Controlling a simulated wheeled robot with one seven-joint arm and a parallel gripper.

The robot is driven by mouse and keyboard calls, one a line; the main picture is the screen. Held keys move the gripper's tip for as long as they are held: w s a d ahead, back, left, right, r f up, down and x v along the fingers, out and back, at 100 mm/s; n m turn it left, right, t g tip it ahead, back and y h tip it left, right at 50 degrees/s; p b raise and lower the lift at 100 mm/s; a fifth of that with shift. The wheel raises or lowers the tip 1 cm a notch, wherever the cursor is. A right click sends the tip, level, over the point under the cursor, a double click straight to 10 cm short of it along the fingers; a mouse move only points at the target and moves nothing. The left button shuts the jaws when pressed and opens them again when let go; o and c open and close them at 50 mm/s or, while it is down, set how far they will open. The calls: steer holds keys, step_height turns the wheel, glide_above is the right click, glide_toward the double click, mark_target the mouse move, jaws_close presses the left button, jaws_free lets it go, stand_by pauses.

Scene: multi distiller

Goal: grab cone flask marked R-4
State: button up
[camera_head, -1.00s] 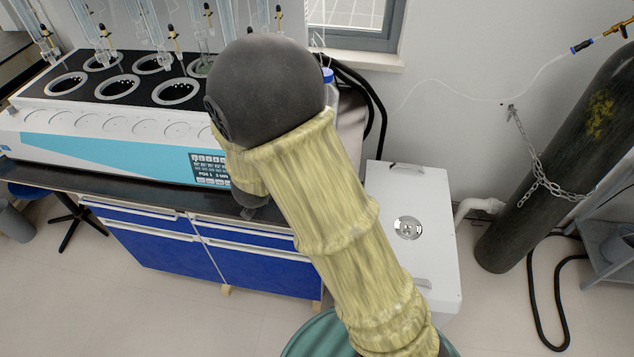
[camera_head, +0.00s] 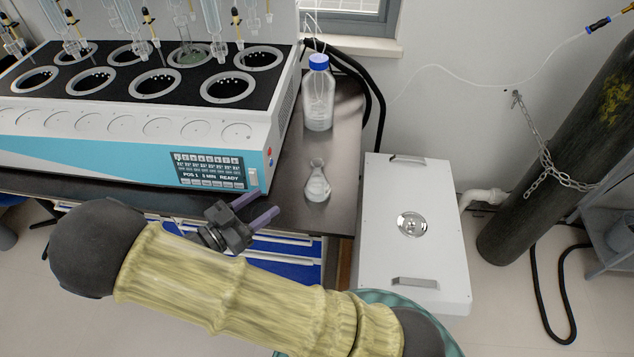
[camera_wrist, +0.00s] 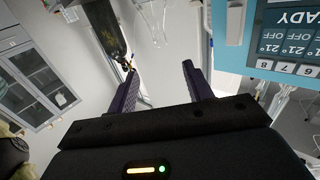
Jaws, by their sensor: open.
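A small clear cone flask (camera_head: 317,187) with pale contents stands upright on the dark bench top, right of the distiller, in the head view. No R-4 mark can be read on it. My gripper (camera_head: 266,202) is open and empty, left of the flask and apart from it, at the bench's front edge. Its two purple fingers point right toward the flask's side. In the wrist view the open fingers (camera_wrist: 158,78) frame no clear object. Transparent glass shows at the top there, but I cannot tell whether it is the flask.
The distiller (camera_head: 130,150) with its lit panel stands close behind and left of my gripper. A blue-capped bottle (camera_head: 318,95) stands behind the flask. A white box (camera_head: 415,235) and a chained dark gas cylinder (camera_head: 560,150) are to the right. Blue drawers (camera_head: 285,265) lie below the bench.

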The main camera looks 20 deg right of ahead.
mark_target(313, 169)
steer(key=p+x, duration=0.1)
steer(key=x, duration=1.1)
steer(key=shift+w+d, duration=0.1)
steer(key=shift+d, duration=0.05)
steer(key=p+x, duration=0.1)
steer(key=x, duration=0.4)
steer(key=shift+d+r, duration=0.1)
steer(key=shift+c, duration=0.2)
jaws_close()
